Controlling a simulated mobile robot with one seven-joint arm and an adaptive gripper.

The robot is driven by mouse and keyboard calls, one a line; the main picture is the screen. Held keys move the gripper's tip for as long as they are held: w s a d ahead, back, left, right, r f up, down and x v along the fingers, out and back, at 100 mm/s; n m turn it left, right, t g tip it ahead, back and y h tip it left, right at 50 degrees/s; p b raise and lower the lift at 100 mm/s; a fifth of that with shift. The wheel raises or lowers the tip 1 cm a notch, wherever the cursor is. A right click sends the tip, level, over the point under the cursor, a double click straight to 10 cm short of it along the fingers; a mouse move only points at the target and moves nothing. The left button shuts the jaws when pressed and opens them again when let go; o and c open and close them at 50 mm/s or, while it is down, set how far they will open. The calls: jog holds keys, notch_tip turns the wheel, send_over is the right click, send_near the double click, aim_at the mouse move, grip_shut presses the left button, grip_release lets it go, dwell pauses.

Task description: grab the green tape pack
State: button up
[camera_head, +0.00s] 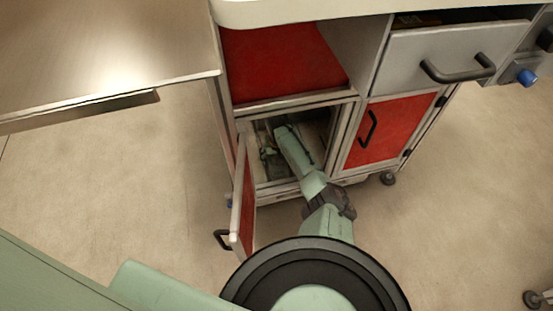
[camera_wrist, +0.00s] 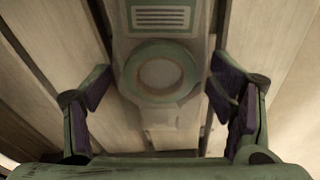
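The green tape pack (camera_wrist: 162,20) lies ahead in the wrist view, with a pale green label bearing dark lines and a round tape ring in what looks like clear wrapping. My gripper (camera_wrist: 162,86) is open, with one dark-padded finger on each side of the pack. Both fingers are apart from it, with a gap on the left and a smaller one on the right. In the head view my gripper (camera_head: 268,153) is inside the lower left cabinet compartment (camera_head: 318,120); I cannot make out the pack there.
The compartment's red door (camera_head: 245,200) stands open on the left. A closed red door (camera_head: 390,130) is on the right, below a grey drawer (camera_head: 450,55). A red-lined open shelf (camera_head: 280,62) is above. A table (camera_head: 100,50) stands at the left.

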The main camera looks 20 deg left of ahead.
jog(key=c, duration=0.9)
jog(key=shift+r, duration=0.15)
